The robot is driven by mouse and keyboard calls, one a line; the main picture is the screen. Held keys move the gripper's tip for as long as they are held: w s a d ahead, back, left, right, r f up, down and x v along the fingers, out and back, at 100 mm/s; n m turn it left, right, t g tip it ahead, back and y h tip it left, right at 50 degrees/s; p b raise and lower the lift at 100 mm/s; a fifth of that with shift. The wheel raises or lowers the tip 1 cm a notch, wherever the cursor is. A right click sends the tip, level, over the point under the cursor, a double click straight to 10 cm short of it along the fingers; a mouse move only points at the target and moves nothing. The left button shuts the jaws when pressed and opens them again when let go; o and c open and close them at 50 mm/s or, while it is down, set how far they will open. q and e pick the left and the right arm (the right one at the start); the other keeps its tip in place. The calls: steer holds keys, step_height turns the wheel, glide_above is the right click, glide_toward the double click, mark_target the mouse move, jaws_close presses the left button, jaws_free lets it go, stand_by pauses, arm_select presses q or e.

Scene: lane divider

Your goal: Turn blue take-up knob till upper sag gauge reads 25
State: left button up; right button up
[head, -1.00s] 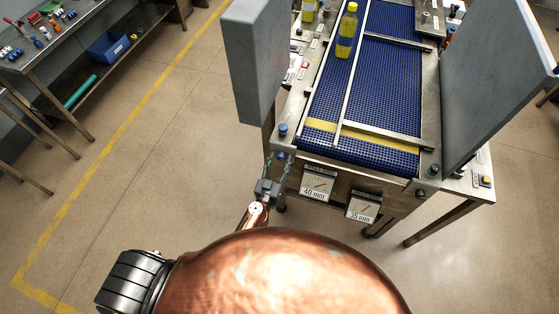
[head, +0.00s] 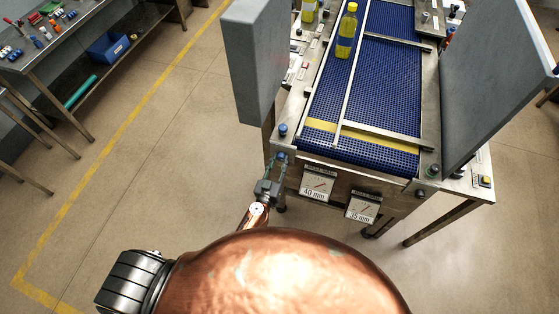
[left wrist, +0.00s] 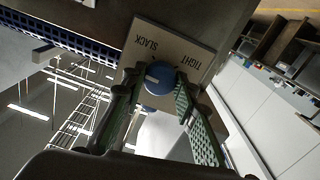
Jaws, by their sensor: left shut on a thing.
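The blue take-up knob (left wrist: 159,78) with a white pointer mark sits on a plate (left wrist: 180,42) lettered SLACK and TIGHT. My left gripper (left wrist: 154,90) has its green-padded fingers on either side of the knob, shut on it. Two gauges with red needles hang on the front: the higher, left gauge (head: 317,184) reads 40 mm and the lower, right gauge (head: 363,207) reads 35 mm. Their header text is too small to read. My right gripper is out of view.
The blue conveyor belt (head: 385,90) carries a yellow bottle (head: 347,30) behind a lane rail. Another blue knob (head: 283,130) stands on the frame above my gripper. Grey panels (head: 255,60) flank the conveyor. The floor to the left is open.

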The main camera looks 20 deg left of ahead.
arm_select(q)
steer(key=n+p, duration=0.1)
steer(key=n, duration=0.2)
steer(key=shift+n, duration=0.4)
steer(key=n, duration=0.4)
steer(key=shift+n, duration=0.3)
steer(key=n, duration=0.5)
steer(key=shift+n, duration=1.9)
steer(key=o, duration=1.1)
steer(key=shift+o, duration=0.2)
